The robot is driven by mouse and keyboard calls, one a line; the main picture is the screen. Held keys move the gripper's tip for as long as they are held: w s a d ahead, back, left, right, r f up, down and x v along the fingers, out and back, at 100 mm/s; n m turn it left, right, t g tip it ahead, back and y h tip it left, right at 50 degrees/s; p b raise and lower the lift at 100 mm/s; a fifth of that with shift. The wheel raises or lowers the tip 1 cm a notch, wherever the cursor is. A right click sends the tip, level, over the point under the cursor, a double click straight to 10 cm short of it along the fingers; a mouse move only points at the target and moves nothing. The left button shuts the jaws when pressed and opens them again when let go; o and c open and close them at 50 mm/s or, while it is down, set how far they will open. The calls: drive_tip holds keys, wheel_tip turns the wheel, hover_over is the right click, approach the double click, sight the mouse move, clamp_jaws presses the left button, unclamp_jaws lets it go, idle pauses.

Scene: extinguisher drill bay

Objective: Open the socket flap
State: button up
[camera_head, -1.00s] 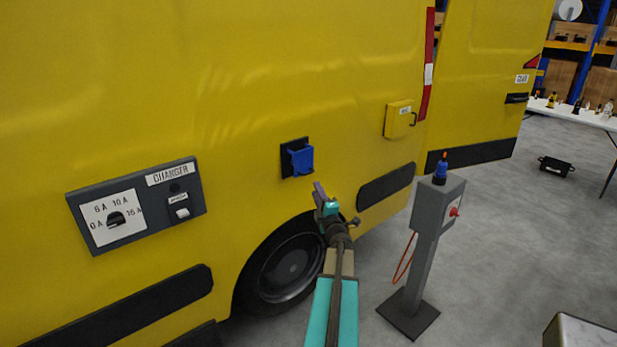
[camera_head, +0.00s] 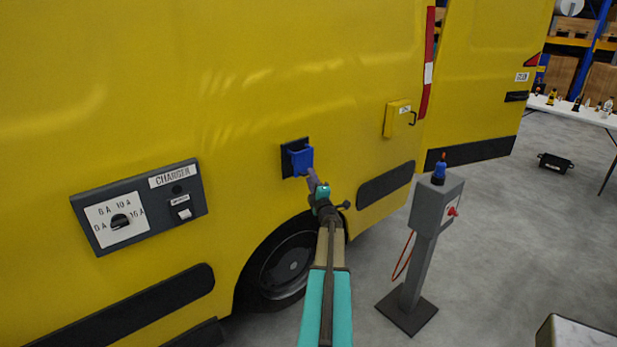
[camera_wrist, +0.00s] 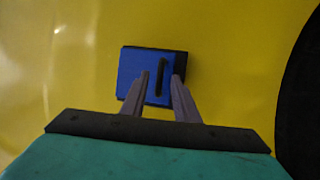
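The blue socket flap (camera_head: 301,160) is shut on its dark backing plate (camera_head: 287,164) on the side of the yellow van. In the wrist view the flap (camera_wrist: 134,70) faces me and carries an upright dark bar (camera_wrist: 163,76). My gripper (camera_head: 312,178) is just below and right of the flap in the head view. In the wrist view my gripper (camera_wrist: 160,78) is open, with one finger on each side of the bar. Contact with the bar or flap cannot be told. The fingers cover part of the flap's lower edge.
A charger panel (camera_head: 140,207) is left of the flap on the van (camera_head: 240,90). A small yellow box (camera_head: 397,119) sits to its right. The wheel (camera_head: 285,265) is below. A grey post (camera_head: 424,250) with a blue connector (camera_head: 439,172) stands on the floor at right.

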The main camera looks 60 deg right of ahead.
drive_tip(key=shift+x, duration=0.8)
clamp_jaws()
idle(1.0)
